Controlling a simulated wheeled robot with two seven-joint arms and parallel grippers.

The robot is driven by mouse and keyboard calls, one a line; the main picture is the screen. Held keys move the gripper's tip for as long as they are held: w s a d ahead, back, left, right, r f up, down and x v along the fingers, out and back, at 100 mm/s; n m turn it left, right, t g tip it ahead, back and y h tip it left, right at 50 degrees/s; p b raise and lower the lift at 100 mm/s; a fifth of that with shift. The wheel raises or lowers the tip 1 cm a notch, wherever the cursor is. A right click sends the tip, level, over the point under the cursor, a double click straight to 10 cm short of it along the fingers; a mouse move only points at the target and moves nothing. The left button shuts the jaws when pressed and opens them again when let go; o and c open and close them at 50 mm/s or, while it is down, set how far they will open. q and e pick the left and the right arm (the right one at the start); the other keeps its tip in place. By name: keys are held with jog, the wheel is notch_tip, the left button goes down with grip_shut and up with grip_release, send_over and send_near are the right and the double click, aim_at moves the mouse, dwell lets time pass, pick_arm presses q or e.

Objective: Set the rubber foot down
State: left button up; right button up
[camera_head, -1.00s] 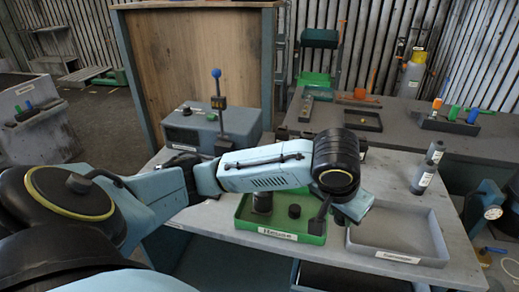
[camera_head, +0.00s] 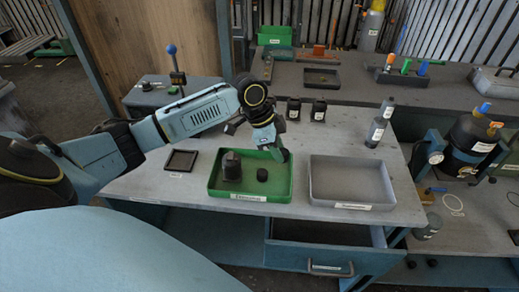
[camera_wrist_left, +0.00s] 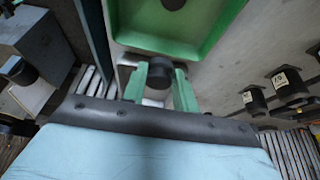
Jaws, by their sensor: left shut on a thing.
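The rubber foot (camera_wrist_left: 160,70), a short dark cylinder, sits between the green fingertips of my left gripper (camera_wrist_left: 163,85) in the left wrist view. In the head view my left gripper (camera_head: 282,155) is shut at the right side of the green tray (camera_head: 228,193); the foot in it is hidden there. A small black cylinder (camera_head: 262,174) and a taller dark part (camera_head: 231,166) stand inside the green tray. The tray also shows at the top of the wrist view (camera_wrist_left: 200,48). I cannot tell the height of the held foot above the table. My right gripper is not in view.
An empty grey tray (camera_head: 350,206) lies right of the green tray. A small dark tray (camera_head: 181,160) lies left. Two black parts (camera_head: 306,110) and grey bottles (camera_head: 376,131) stand behind. A drawer (camera_head: 325,232) is open below the table's front edge.

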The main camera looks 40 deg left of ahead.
pick_arm(q)
notch_tip(320, 180, down, 9)
jog(key=shift+f, duration=0.1)
dwell(0.3)
jog(key=shift+f, duration=0.1)
jog(key=o, duration=0.9)
jog(key=shift+o, duration=0.2)
jog(key=v, duration=1.2)
jog(key=shift+d, duration=0.1)
